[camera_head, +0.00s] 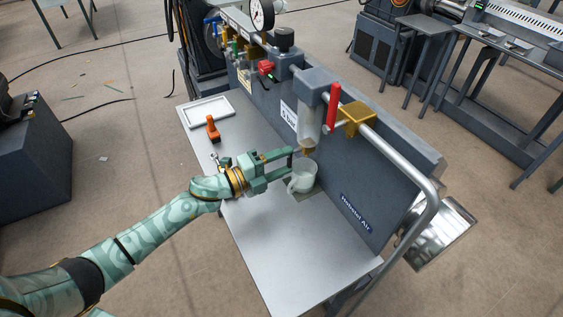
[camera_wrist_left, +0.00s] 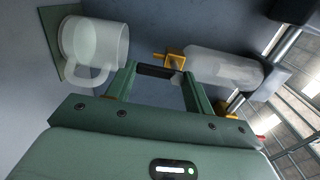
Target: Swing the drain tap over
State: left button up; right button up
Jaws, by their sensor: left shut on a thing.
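The drain tap is a small brass fitting (camera_head: 309,150) under a clear filter bowl (camera_head: 308,129), with a dark lever (camera_head: 290,158). In the left wrist view, the brass tap (camera_wrist_left: 176,61) shows at the end of the bowl (camera_wrist_left: 222,68), and the dark lever (camera_wrist_left: 155,71) lies between my fingers. My left gripper (camera_head: 288,161) is shut on this lever; it also shows in the left wrist view (camera_wrist_left: 160,75). A pale mug (camera_head: 303,177) stands upright on the bench below the tap, close beside the fingers. My right gripper is not in view.
The metal bench top (camera_head: 285,255) is clear in front. A white tray (camera_head: 208,111) and an orange tool (camera_head: 212,128) lie at its far left. A red lever (camera_head: 333,107), a yellow block (camera_head: 356,119) and a bent pipe (camera_head: 405,165) stand out right of the bowl.

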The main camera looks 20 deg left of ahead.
pick_arm(q)
jog(key=shift+f, duration=0.1)
jog(key=o, duration=1)
jog(key=v, duration=1.6)
jog(key=shift+s+a+p, duration=0.1)
jog(key=shift+s+p, duration=0.05)
jog(key=shift+p, duration=0.25)
